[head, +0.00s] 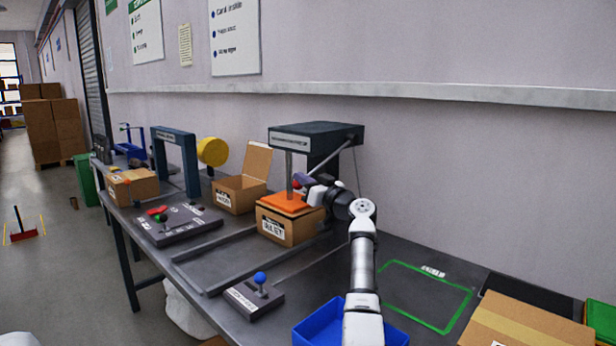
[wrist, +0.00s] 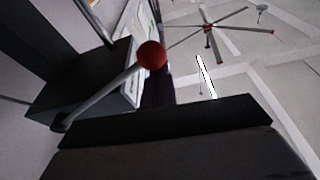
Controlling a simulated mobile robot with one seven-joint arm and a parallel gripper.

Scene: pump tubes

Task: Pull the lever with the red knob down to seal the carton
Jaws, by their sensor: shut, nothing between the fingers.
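The sealing press (head: 315,135) has a dark head and an orange plate (head: 286,203) resting on top of a closed, labelled carton (head: 285,229). Its grey lever (head: 331,161) slants from the right of the head down to the left. The lever's red knob (head: 296,184) is mostly hidden by my gripper (head: 303,180) in the head view. In the wrist view the red knob (wrist: 151,54) shows whole at the rod's end, just beyond my dark fingers (wrist: 165,118). My gripper is shut and empty, close to the knob; whether they touch I cannot tell.
An open carton (head: 235,196) stands left of the press. A blue-knobbed joystick box (head: 255,295) is at the table's front edge, and a control box (head: 178,222) lies further left. A blue bin (head: 318,325) is by my arm. The wall (head: 430,170) is close behind.

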